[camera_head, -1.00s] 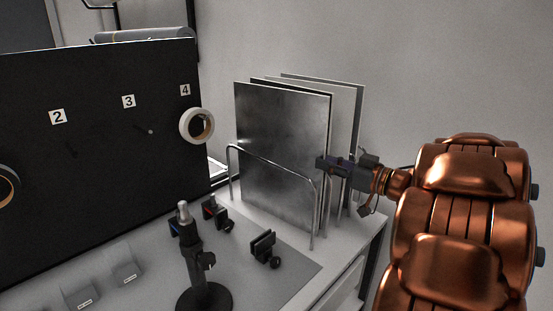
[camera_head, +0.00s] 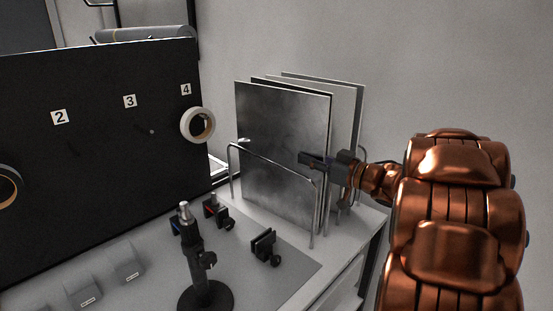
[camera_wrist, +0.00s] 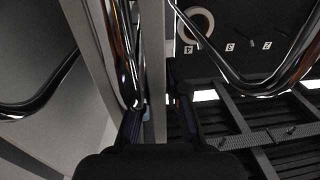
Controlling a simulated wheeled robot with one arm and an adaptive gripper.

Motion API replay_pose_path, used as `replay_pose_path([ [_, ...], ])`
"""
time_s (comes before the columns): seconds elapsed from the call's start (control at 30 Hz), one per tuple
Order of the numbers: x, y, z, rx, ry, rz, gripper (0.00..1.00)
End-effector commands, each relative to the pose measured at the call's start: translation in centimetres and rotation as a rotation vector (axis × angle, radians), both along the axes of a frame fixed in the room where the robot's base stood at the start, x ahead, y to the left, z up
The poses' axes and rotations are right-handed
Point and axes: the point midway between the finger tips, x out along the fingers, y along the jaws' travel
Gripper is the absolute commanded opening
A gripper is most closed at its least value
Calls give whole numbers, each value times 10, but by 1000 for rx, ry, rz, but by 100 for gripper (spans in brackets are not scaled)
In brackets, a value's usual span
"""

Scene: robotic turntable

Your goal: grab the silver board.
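The silver board (camera_head: 272,125) stands upright at the front of a wire rack on the counter, its broad face towards the head camera. My gripper (camera_head: 318,163) is at the board's right edge, with one finger in front of its face. The other finger is hidden behind the boards in the head view. In the wrist view, a board's edge (camera_wrist: 152,60) runs between the two fingers of my gripper (camera_wrist: 158,118). The fingers look open around that edge; contact with it cannot be made out.
Darker and lighter boards (camera_head: 345,100) stand close behind the silver one. The wire rack's loop (camera_head: 270,160) crosses its lower front. A black panel (camera_head: 90,160) with numbers and a white tape roll (camera_head: 197,125) is at left. Clamps (camera_head: 264,247) and a stand (camera_head: 203,270) occupy the counter.

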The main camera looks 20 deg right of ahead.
Motion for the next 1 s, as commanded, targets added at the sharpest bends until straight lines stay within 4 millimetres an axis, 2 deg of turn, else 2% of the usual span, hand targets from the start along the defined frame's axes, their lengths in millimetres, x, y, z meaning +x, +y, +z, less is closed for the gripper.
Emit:
replay_pose_path([
  [0.1, 0, 0, 0, 0, 0, 0, 0],
  [0.67, 0, 0, 4, 0, -1, 0, 0],
  [0.87, 0, 0, 32, -4, -4, 0, 0],
  [1.0, 0, 0, 67, -7, -6, 0, 0],
])
